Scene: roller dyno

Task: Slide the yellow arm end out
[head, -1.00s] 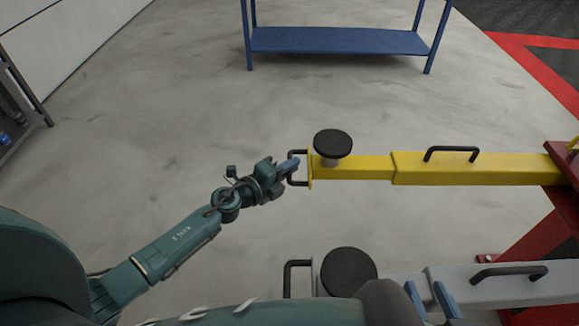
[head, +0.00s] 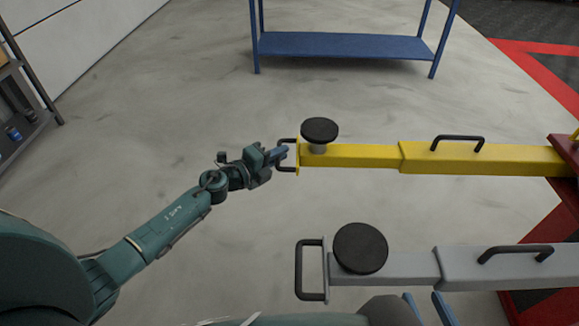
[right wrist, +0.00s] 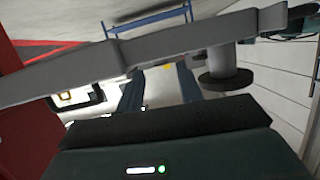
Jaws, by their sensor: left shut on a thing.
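The yellow arm end (head: 347,156) is a slim yellow beam sticking out of a thicker yellow sleeve (head: 480,160). It carries a round black pad (head: 320,129) and a black end handle (head: 285,169). My left gripper (head: 283,153) is shut on that end handle, at the beam's left tip. My right gripper (head: 427,303) is at the bottom of the head view, below the grey arm (head: 385,268). In the right wrist view its two blue fingers (right wrist: 158,85) stand apart with no object seen between them. The grey arm crosses in front of them there.
The grey arm has its own black pad (head: 361,247) and end handle (head: 300,270). Both arms run to a red post (head: 562,150) at the right. A blue bench (head: 345,46) stands at the back and a shelf (head: 25,110) at the left. The floor between is clear.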

